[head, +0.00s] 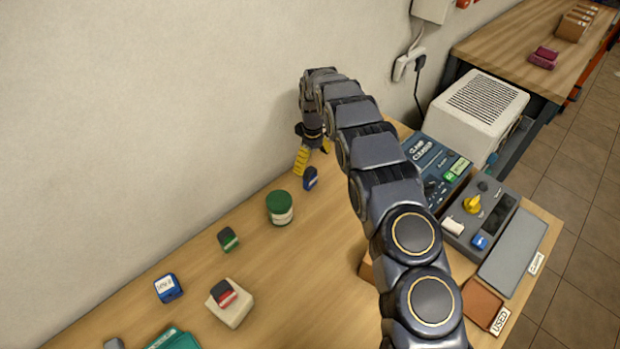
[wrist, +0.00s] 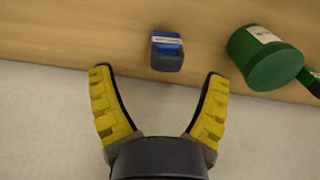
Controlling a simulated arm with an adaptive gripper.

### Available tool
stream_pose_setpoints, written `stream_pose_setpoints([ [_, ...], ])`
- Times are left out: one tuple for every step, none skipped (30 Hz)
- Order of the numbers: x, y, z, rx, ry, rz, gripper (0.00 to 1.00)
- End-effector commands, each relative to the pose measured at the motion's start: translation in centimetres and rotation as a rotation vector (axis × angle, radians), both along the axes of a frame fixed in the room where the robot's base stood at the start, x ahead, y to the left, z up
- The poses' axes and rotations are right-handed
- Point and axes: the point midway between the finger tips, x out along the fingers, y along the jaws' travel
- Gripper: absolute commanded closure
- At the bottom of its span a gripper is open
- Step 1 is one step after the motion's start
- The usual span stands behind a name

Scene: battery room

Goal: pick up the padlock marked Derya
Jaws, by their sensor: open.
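My gripper (head: 312,157) is open and empty at the wall end of the bench, its yellow fingers pointing down; both fingers also show in the wrist view (wrist: 159,73). A small blue and dark padlock-like block (head: 310,178) stands just beyond the fingertips. In the wrist view the same block (wrist: 167,52) lies ahead of the gap between the fingertips, apart from them, with a white label too small to read. Similar blocks stand farther off: a green one (head: 228,239), a blue one with a white label (head: 167,288) and a red one (head: 224,293). I cannot read which is marked Derya.
A green tub (head: 280,208) stands near the blue block and shows right of it in the wrist view (wrist: 265,58). The red block sits on a pale block (head: 233,308). The wall runs close behind.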

Motion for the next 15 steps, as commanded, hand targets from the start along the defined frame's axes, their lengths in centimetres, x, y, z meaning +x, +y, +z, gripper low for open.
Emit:
stream_pose_setpoints([
  [0.0,0.1,-0.5,0.0,0.001,0.002,0.23],
  [0.0,0.1,-0.8,0.001,0.001,0.002,0.23],
  [0.0,0.1,-1.3,0.001,0.001,0.002,0.23],
  [0.0,0.1,-1.6,0.0,0.0,0.001,0.23],
  [0.0,0.1,-1.9,0.0,0.0,0.001,0.23],
  [-0.1,0.1,-2.2,0.0,0.0,0.001,0.23],
  [-0.1,0.1,-2.4,-0.001,0.001,0.001,0.23],
  [-0.1,0.1,-2.6,-0.001,0.001,0.001,0.23],
  [-0.2,0.2,-2.9,-0.001,0.001,0.001,0.23],
  [-0.2,0.2,-3.2,-0.001,0.002,0.001,0.23],
  [-0.3,0.3,-3.6,-0.002,0.003,0.001,0.23],
  [-0.4,0.4,-4.1,-0.002,0.003,0.001,0.23],
  [-0.5,0.5,-4.6,-0.002,0.003,0.001,0.23],
  [-0.6,0.6,-5.1,-0.001,0.002,0.001,0.23],
  [-0.7,0.7,-5.8,-0.001,0.002,0.001,0.23],
])
